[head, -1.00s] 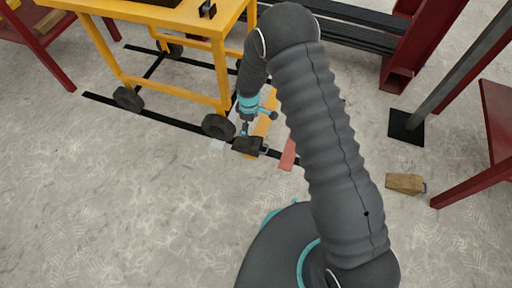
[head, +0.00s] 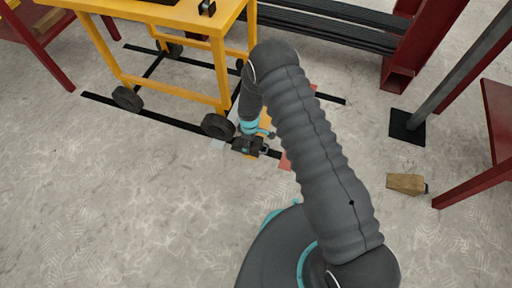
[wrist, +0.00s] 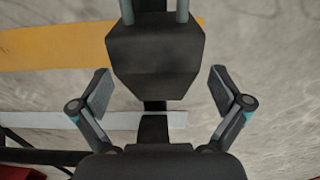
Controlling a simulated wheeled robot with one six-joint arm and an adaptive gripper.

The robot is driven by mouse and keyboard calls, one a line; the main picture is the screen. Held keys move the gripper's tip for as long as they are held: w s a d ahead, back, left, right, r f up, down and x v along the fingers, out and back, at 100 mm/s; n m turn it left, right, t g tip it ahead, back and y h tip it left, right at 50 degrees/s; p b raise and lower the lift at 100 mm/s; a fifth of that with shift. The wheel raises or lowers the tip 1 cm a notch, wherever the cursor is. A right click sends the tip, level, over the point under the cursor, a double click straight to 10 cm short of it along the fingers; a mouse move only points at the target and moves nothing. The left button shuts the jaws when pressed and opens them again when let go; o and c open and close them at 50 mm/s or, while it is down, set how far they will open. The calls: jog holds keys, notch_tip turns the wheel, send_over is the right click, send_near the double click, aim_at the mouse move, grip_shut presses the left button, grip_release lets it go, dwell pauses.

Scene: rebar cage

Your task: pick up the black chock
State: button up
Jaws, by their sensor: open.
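The black chock (head: 247,147) lies on the floor near the front wheel of the yellow cart in the head view. In the wrist view the chock (wrist: 155,58) is a dark block with a grey handle at the top edge of the picture. My gripper (wrist: 160,92) is open, one finger to each side of the chock, with a gap on both sides. In the head view my gripper (head: 246,140) is directly over the chock and partly hides it.
The yellow cart (head: 170,18) on black wheels (head: 218,126) stands close behind the chock. Black, yellow and red strips lie on the floor around it. A wooden chock (head: 405,183) lies at the right, near red steel posts. The floor in front is clear.

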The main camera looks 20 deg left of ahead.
jog(key=shift+f, duration=0.45)
